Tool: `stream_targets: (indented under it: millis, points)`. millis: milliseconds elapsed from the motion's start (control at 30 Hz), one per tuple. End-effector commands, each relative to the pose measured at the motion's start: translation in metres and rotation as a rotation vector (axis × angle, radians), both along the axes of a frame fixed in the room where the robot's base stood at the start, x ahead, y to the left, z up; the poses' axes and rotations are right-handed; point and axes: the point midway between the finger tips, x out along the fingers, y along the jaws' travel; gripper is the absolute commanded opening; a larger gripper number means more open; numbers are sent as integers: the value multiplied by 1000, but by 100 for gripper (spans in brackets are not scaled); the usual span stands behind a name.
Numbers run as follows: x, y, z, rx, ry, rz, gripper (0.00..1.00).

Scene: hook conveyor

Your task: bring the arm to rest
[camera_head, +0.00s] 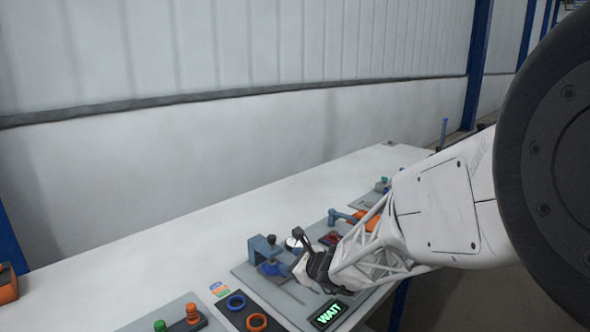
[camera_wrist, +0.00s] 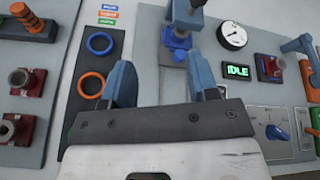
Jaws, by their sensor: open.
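My gripper (camera_head: 313,263) is low over the middle of a grey control panel in the head view, at the end of my white arm. In the wrist view my gripper (camera_wrist: 163,80) shows two blue-grey fingers spread apart with nothing between them. A blue press-like fixture (camera_wrist: 187,22) stands just beyond the fingertips; in the head view the fixture (camera_head: 264,250) is left of my gripper. Whether the fingers touch the panel cannot be told. My arm hides part of the panel in the head view.
A blue ring (camera_wrist: 100,42) and an orange ring (camera_wrist: 91,84) lie on a dark plate left of the fingers. A round gauge (camera_wrist: 232,35) and an IDLE display (camera_wrist: 237,71) are to the right. A WAIT display (camera_head: 329,314) lights up in front. The white table (camera_head: 180,262) is bare behind.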

Motion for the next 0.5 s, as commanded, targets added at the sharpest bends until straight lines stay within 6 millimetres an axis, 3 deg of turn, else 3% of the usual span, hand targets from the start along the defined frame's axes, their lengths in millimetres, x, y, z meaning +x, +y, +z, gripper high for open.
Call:
stream_targets:
  millis: [200,500]
  points:
    - [-44,-3,46,-178,-118,215,54]
    - [-114,-18,87,-439,-257,504,54]
